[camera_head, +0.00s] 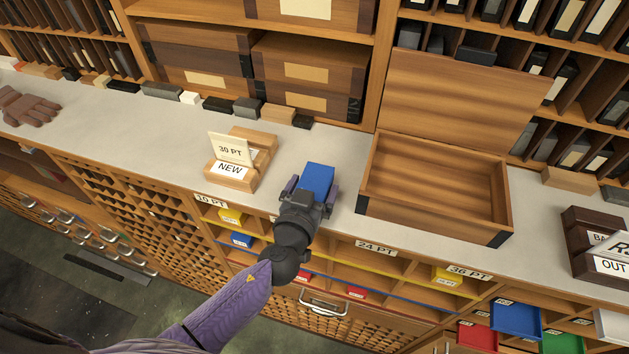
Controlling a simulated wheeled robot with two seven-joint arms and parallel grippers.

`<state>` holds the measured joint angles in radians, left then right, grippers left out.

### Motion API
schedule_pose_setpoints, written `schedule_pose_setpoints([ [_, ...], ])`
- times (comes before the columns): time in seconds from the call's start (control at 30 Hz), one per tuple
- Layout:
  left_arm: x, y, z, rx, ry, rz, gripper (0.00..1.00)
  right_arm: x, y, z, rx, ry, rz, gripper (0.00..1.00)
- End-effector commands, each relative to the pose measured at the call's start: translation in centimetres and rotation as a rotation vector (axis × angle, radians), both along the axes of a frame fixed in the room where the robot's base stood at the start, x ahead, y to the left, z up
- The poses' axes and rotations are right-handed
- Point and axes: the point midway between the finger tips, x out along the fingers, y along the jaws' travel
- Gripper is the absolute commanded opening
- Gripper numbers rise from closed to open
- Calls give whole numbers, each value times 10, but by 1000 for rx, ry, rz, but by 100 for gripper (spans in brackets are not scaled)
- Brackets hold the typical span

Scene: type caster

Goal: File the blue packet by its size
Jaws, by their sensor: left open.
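The blue packet (317,180) lies on the grey counter, right of the wooden NEW holder. My left gripper (312,188) is open over it, with one finger on each side of the packet; whether they touch it I cannot tell. The NEW holder (232,176) carries a card reading 30 PT (231,149). Below the counter edge are open compartments with labels 10 PT (211,200), 24 PT (375,248) and 36 PT (469,272). Another blue packet (241,240) sits in a lower row under 10 PT. My right gripper is not in view.
A wooden box (435,190) with its lid raised stands right of my gripper. An OUT holder (600,250) is at the far right. Yellow packets (232,216) sit in the upper row, red ones (356,292) lower. Small blocks line the counter's back. Red, blue and green trays (515,318) stick out lower right.

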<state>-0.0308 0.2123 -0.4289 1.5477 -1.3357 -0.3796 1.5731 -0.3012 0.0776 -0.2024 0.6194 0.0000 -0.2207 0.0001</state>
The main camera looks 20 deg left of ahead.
Motion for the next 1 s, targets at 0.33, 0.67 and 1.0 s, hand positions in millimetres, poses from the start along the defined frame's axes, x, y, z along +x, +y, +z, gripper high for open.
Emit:
schedule_pose_setpoints([
  [0.33,0,0,0,0,0,0,68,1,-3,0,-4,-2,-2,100],
  [0.67,0,0,0,0,1,0,0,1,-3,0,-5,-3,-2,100],
  [1.0,1,0,1,0,-2,0,0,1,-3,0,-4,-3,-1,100],
])
